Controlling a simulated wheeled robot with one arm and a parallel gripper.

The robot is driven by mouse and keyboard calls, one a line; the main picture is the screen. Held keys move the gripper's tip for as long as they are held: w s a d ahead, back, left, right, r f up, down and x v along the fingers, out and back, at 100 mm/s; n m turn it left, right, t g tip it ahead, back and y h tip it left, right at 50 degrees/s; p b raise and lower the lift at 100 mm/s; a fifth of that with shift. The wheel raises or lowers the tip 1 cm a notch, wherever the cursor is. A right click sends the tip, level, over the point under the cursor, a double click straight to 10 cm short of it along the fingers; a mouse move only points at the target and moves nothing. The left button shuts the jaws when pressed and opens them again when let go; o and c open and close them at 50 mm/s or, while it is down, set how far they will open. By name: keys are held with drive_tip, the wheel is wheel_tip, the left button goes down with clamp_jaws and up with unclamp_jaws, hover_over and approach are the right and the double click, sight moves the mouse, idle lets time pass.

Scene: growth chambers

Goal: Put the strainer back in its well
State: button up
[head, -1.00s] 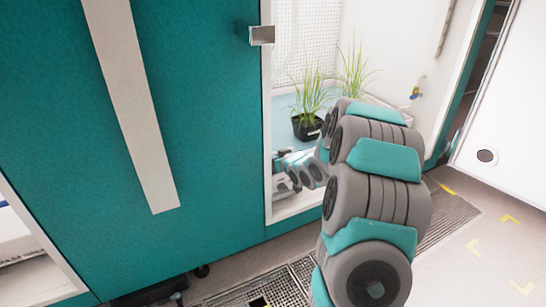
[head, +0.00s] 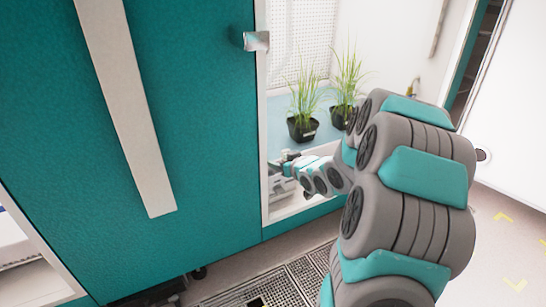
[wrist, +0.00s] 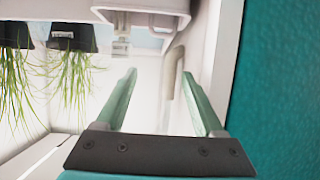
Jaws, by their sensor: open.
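My gripper (wrist: 159,74) is open in the wrist view, with nothing between its two pale green fingers. In the head view its end reaches into the open chamber, beside the left door frame, and is partly hidden by my arm. I cannot clearly identify the strainer or its well. The wrist view, which appears upside down, shows a curved grey-beige pipe (wrist: 172,80) beyond the fingers and a small metallic fitting (wrist: 121,28) under a white ledge (wrist: 150,8). Neither touches the fingers visibly. A grey metallic part (head: 281,184) sits by my gripper in the head view.
Two potted grasses (head: 301,130) (head: 341,117) stand on the chamber floor behind my arm. The closed teal door (head: 190,110) with its long pale handle (head: 122,100) is close on the left. A floor grating (head: 290,285) lies in front.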

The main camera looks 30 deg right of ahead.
drive_tip(key=shift+v, duration=1.9)
